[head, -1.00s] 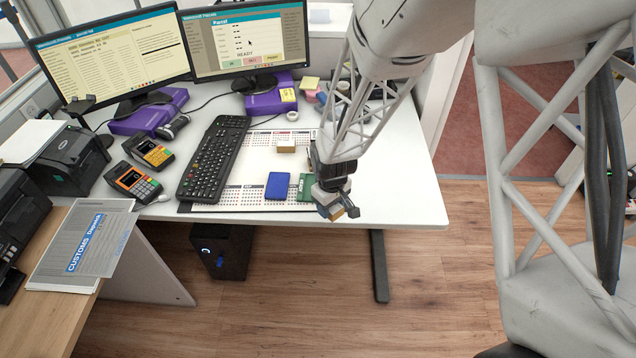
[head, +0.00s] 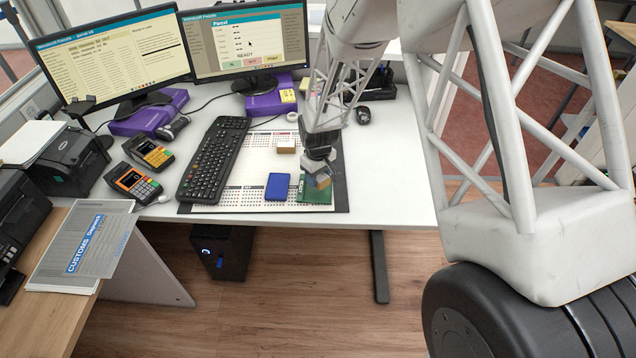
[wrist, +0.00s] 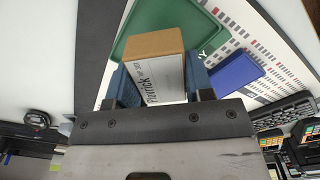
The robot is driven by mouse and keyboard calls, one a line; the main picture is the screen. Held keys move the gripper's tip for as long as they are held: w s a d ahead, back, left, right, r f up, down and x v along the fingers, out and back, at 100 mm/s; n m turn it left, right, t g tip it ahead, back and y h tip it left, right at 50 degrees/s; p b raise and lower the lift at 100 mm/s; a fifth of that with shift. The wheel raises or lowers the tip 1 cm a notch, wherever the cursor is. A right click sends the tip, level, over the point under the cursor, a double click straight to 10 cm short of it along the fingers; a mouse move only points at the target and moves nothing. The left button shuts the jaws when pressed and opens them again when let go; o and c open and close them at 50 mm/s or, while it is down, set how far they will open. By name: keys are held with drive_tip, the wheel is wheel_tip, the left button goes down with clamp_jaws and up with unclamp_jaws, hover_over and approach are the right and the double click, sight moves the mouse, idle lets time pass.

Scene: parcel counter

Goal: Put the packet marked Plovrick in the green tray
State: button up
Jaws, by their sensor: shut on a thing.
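The packet marked Plovrick (wrist: 157,62) is a small brown box with a white printed side; its lettering is partly legible in the wrist view. My gripper (wrist: 160,88) is shut on it, with one blue finger at each side. In the head view my gripper (head: 321,178) is over the green tray (head: 316,197), and the packet shows only as a small brown patch. The green tray (wrist: 135,20) also shows behind the packet in the wrist view. I cannot tell how high the packet is over the tray floor.
A blue tray (head: 278,187) lies just left of the green one. Another small box (head: 286,146) lies on the calendar mat (head: 247,196). The keyboard (head: 213,160) is further left. The desk right of the mat (head: 390,190) is clear.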

sight(318, 183)
drive_tip(key=shift+w, duration=0.15)
drive_tip(key=shift+f, duration=1.75)
drive_tip(key=o, duration=0.7)
drive_tip(key=shift+f, duration=0.15)
drive_tip(key=shift+r, duration=6.2)
drive_tip(key=shift+r, duration=0.1)
